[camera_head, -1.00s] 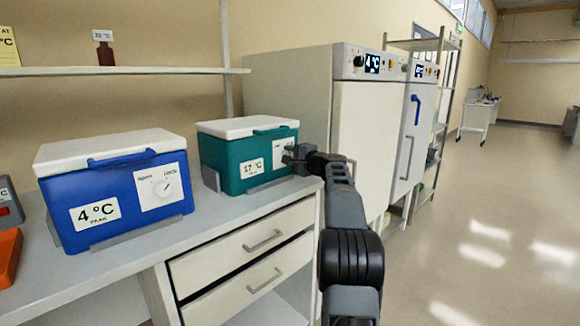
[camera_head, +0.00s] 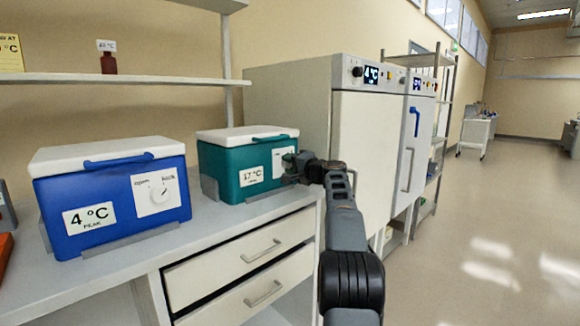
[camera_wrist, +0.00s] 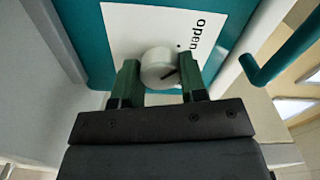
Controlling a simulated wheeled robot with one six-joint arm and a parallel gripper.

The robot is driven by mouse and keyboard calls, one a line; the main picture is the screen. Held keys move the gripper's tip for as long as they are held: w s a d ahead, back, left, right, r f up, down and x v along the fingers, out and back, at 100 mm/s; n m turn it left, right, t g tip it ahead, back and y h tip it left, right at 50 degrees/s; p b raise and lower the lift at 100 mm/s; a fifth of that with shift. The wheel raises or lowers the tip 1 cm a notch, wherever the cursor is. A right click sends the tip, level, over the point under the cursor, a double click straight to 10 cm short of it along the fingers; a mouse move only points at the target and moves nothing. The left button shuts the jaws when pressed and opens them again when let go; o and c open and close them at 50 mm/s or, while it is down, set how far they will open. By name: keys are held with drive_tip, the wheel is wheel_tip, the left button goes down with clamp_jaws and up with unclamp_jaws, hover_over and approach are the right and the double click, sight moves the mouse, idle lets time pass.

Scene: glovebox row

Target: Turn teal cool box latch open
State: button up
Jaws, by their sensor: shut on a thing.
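The teal cool box (camera_head: 222,178) with a white lid stands on the bench, a 17 °C label on its front. It also shows in the wrist view (camera_wrist: 80,30). Its latch is a round white knob (camera_wrist: 158,66) on a white plate; the word "open" shows on the plate and a dark mark on the knob. My gripper (camera_head: 290,166) is at the front right of the box and hides most of the plate in the head view. In the wrist view its green fingers (camera_wrist: 158,84) stand on both sides of the knob, shut on it.
A blue cool box (camera_head: 110,200) with its own white dial stands to the left on the bench (camera_head: 215,226). White cabinets (camera_head: 365,150) stand to the right. A shelf (camera_head: 120,79) with a brown bottle (camera_head: 108,62) runs above. The floor at the right is clear.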

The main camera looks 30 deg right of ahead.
drive_tip(key=o, duration=0.9)
drive_tip(key=shift+o, duration=0.2)
drive_tip(key=shift+s, duration=0.1)
drive_tip(key=s+d+b, duration=0.1)
drive_tip(key=s+d, duration=0.1)
drive_tip(key=s, duration=1.1)
drive_tip(key=shift+s+d, duration=0.2)
